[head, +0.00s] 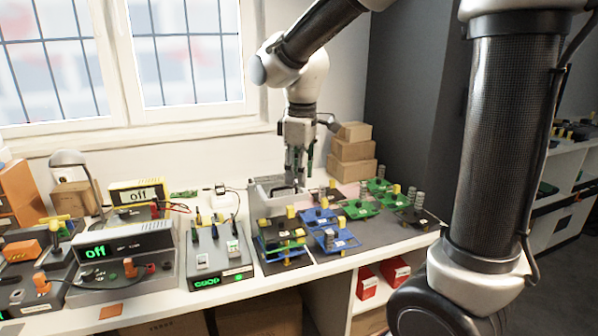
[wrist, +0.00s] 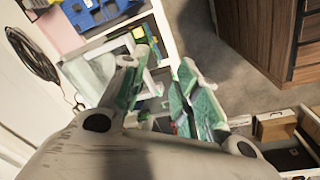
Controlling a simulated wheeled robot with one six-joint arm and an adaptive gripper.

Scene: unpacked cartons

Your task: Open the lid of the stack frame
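My gripper (head: 299,160) points down over the back of the bench in the head view, close above the right end of an open-topped grey box (head: 268,205). Its two fingers show apart, with green inner pads, in the wrist view (wrist: 163,75), and no held object is clear between them. A green and blue board stack with yellow posts (head: 283,238) stands in front of the grey box. I cannot tell for certain which of these is the stack frame, and no lid is clearly distinguishable. Whether a finger touches the box is unclear.
Blue boards (head: 332,238) and green boards (head: 362,208) lie to the right on dark mats. Cardboard cartons (head: 353,152) are piled behind. A grey tester (head: 218,258) and a power supply (head: 125,250) stand left. Red bins (head: 367,283) sit below the bench.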

